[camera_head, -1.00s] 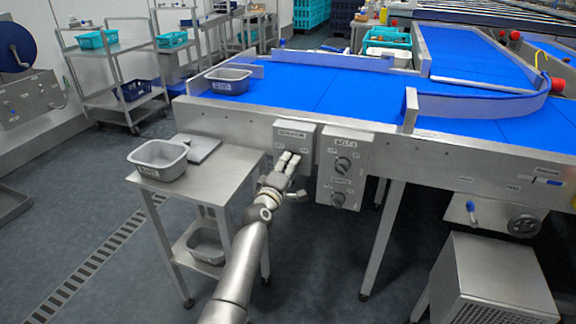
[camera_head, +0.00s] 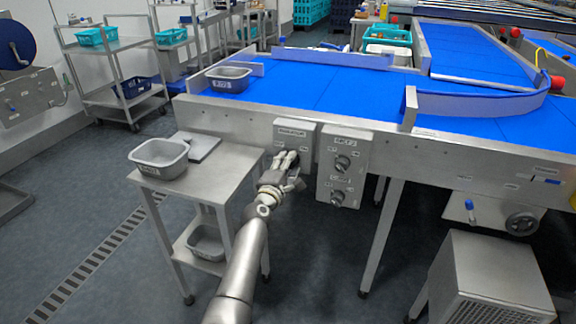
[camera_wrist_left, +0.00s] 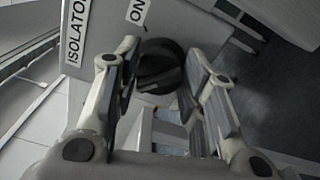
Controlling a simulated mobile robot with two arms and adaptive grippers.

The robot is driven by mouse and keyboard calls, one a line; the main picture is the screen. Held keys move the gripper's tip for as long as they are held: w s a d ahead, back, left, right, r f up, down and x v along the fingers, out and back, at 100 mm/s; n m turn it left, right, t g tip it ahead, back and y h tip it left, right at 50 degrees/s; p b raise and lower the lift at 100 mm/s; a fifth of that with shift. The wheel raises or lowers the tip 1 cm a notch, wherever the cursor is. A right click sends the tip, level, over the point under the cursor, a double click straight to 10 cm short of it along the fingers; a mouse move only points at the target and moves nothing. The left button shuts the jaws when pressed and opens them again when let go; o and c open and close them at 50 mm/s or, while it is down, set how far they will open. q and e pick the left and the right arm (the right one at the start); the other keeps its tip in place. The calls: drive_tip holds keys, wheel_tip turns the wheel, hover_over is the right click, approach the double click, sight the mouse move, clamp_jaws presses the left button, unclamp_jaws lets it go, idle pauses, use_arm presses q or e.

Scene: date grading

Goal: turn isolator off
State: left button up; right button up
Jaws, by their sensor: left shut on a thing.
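The isolator box (camera_head: 308,150) is a grey metal box on the side of the conveyor, with a label on its upper face. Its dark round knob (camera_wrist_left: 158,62) shows between my fingers in the left wrist view, below an "ON" label. My left gripper (camera_head: 288,158) is at the box front, and it also shows in the left wrist view (camera_wrist_left: 152,82), with one finger on each side of the knob. It is shut on the knob. In the head view the gripper hides the knob, and its pointer direction is hard to read. My right gripper is not in view.
A second control box (camera_head: 343,165) with two knobs is close to the right of the isolator box. A steel side table (camera_head: 220,170) with a grey tub (camera_head: 160,158) stands to the left. The blue conveyor belt (camera_head: 320,85) runs above.

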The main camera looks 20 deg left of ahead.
use_arm(q)
drive_tip(key=o, duration=0.9)
drive_tip(key=shift+o, duration=0.5)
